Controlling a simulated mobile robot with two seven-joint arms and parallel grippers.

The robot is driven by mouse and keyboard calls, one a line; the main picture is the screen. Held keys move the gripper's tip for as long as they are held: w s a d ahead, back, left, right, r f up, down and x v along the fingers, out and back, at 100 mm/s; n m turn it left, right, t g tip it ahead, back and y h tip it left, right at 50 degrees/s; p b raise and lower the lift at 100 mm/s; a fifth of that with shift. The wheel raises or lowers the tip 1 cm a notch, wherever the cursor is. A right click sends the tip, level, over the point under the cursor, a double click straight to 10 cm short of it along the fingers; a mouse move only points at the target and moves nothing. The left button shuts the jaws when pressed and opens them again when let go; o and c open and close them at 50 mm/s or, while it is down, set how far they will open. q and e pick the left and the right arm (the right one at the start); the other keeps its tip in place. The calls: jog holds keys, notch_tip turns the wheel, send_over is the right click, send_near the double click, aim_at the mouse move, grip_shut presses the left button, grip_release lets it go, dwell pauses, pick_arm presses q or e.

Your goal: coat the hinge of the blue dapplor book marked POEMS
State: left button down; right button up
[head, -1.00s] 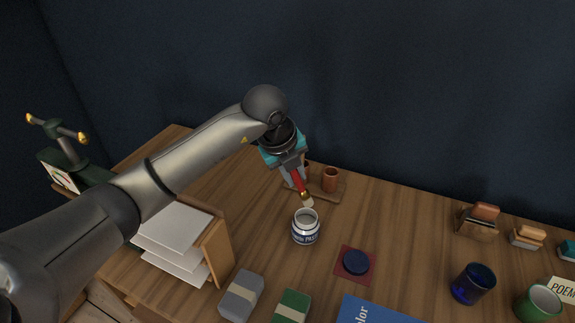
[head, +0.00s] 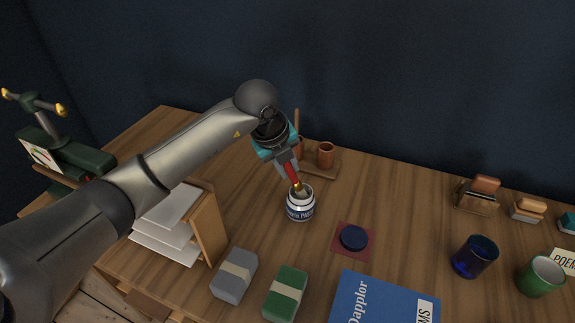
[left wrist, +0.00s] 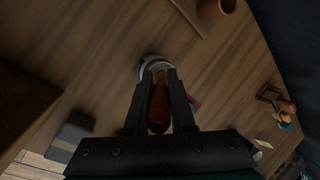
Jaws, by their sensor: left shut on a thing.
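My left gripper (head: 289,167) is shut on a brush (head: 292,174) with a red handle and a brass-coloured ferrule. The brush points down into the mouth of a white paste jar (head: 300,206) with a blue label, so its bristles are hidden. In the left wrist view the red handle (left wrist: 158,105) sits between the two fingers, with the jar rim (left wrist: 146,66) beyond it. The blue Dapplor book (head: 382,302) lies at the front edge of the head view, partly cut off. My right gripper is not in view.
A lid-like dark blue disc (head: 354,237) lies on a red square right of the jar. Grey (head: 234,276) and green (head: 286,294) wrapped blocks lie in front. A paper rack (head: 208,228) stands left, a blue cup (head: 474,256) and a green cup (head: 540,276) right.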

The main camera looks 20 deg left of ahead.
pick_arm(q)
jog(key=shift+f+b, duration=0.45)
jog(key=shift+f, duration=0.3)
dwell(1.7)
jog(key=shift+r, duration=0.15)
notch_tip(320, 180, up, 7)
jog(key=p, duration=0.5)
dwell(0.8)
